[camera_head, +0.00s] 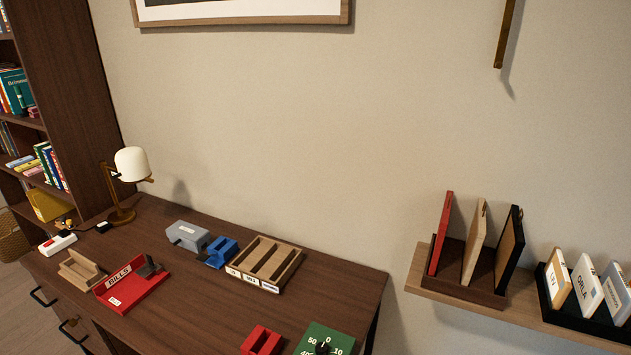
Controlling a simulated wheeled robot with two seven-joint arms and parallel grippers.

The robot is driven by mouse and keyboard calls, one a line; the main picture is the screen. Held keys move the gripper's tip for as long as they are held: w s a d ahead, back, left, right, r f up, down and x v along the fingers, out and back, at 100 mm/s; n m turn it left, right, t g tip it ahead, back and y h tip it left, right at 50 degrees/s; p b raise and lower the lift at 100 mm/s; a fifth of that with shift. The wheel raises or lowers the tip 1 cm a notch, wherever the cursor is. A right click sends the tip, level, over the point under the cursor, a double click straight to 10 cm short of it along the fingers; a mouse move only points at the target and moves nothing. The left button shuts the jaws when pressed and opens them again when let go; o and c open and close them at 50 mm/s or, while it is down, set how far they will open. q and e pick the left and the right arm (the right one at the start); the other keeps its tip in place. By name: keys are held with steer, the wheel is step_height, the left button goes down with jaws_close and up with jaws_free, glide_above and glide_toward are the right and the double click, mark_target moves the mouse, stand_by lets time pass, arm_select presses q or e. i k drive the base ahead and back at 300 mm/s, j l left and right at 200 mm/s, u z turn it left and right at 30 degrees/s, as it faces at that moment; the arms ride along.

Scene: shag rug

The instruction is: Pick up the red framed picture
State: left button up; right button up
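The red framed picture (441,232) stands nearly upright, edge-on to me, in the left slot of a dark wooden rack (464,283). The rack sits on a wall shelf at the right. A light wood frame (474,243) stands in the middle of the rack, and a black-edged frame (507,250) stands to its right. The front of the red picture is hardly visible from this angle. Neither of my grippers shows in the head view.
A black holder (563,314) with several labelled cards shares the shelf (428,284). A brown desk (215,324) at the left bears a lamp (131,166), a red BILLS tray (133,285) and a slotted wooden box (266,261). A gap separates desk and shelf.

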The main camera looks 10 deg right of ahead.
mark_target(442, 231)
steer(key=z, duration=1.2)
